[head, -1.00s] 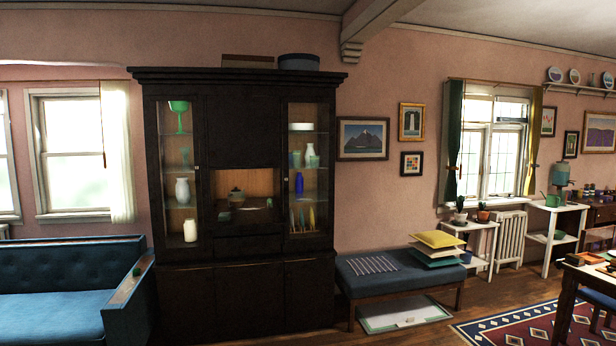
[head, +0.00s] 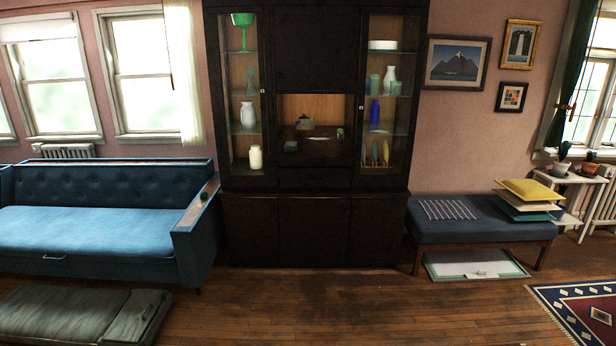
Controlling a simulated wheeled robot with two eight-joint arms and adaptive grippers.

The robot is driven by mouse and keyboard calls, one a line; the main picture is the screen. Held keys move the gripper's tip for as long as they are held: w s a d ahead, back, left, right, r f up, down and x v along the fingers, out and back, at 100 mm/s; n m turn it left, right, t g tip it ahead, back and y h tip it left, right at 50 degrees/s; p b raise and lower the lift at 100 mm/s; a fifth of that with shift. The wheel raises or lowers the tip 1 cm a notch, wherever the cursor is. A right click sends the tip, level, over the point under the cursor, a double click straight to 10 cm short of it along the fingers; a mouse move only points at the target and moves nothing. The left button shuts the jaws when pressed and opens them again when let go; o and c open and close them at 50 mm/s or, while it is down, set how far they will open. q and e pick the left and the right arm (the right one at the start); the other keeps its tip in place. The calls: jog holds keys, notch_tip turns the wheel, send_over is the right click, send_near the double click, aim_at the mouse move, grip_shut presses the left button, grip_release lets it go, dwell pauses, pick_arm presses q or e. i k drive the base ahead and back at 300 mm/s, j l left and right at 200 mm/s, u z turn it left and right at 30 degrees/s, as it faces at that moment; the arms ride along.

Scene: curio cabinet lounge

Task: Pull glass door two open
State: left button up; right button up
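A tall dark wood cabinet (head: 315,45) stands against the pink wall ahead. It has two narrow glass doors, both looking shut. The left glass door (head: 243,95) shows a green goblet, a white vase and a cream jar behind it. The right glass door (head: 386,95) shows white dishes, a white bottle, a blue bottle and upright plates. A small knob shows at each door's inner edge. I cannot tell which one is numbered two. An open niche (head: 310,115) with a teapot lies between them. Neither of my grippers is in view.
A blue sofa (head: 100,235) stands left of the cabinet, with a grey-green cushioned piece (head: 75,315) on the floor before it. A blue bench (head: 480,232) with stacked cushions (head: 528,190) stands right. Wood floor (head: 330,305) before the cabinet is clear. A patterned rug (head: 580,310) lies lower right.

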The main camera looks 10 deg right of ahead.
aim_at(422, 13)
jog(key=i+l+z, duration=0.1)
jog(key=i+z, duration=0.2)
jog(key=i, duration=0.75)
jog(key=i+j+z, duration=0.25)
jog(key=i, duration=0.85)
jog(key=l, duration=0.1)
